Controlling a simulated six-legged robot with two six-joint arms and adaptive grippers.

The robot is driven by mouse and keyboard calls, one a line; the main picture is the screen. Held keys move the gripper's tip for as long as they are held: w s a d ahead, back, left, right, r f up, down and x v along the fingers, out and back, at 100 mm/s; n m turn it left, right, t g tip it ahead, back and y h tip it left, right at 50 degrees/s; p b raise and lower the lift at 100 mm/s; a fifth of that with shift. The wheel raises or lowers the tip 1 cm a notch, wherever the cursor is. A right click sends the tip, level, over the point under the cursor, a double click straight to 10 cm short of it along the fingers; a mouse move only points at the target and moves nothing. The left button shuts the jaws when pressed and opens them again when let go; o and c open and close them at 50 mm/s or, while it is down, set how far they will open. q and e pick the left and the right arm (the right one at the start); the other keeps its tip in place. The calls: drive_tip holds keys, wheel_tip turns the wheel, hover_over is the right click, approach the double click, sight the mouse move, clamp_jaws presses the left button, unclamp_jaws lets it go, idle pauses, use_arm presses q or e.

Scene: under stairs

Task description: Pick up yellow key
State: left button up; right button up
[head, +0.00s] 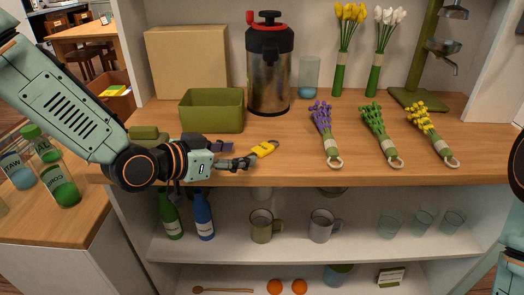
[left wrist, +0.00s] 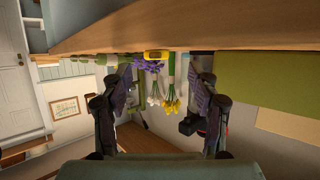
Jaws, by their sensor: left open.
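In the left wrist view, which is upside down, the key (left wrist: 158,56) shows ahead between the two spread fingers of my left gripper (left wrist: 164,88). The fingers are open, with nothing between them. Only parts of my right arm show at the right edge; its gripper is out of view.
A green bin (head: 212,112) and a cardboard box (head: 187,62) stand behind the gripper, with a metal urn (head: 270,70) further right. Purple (head: 324,135), green (head: 380,135) and yellow flower bunches (head: 432,135) lie to the right. Bottles (head: 203,215) and mugs stand on the shelf below.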

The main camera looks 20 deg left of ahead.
sight(261, 148)
use_arm(q)
drive_tip(key=shift+w+d, duration=0.3)
drive_tip(key=shift+d, duration=0.15)
drive_tip(key=shift+b+x, duration=0.55)
drive_tip(key=shift+x, duration=0.45)
drive_tip(key=shift+r+b+x, duration=0.15)
drive_tip(key=shift+x, duration=0.55)
drive_tip(key=shift+r+b+x, duration=0.15)
drive_tip(key=shift+x, duration=0.55)
drive_tip(key=shift+w, duration=0.1)
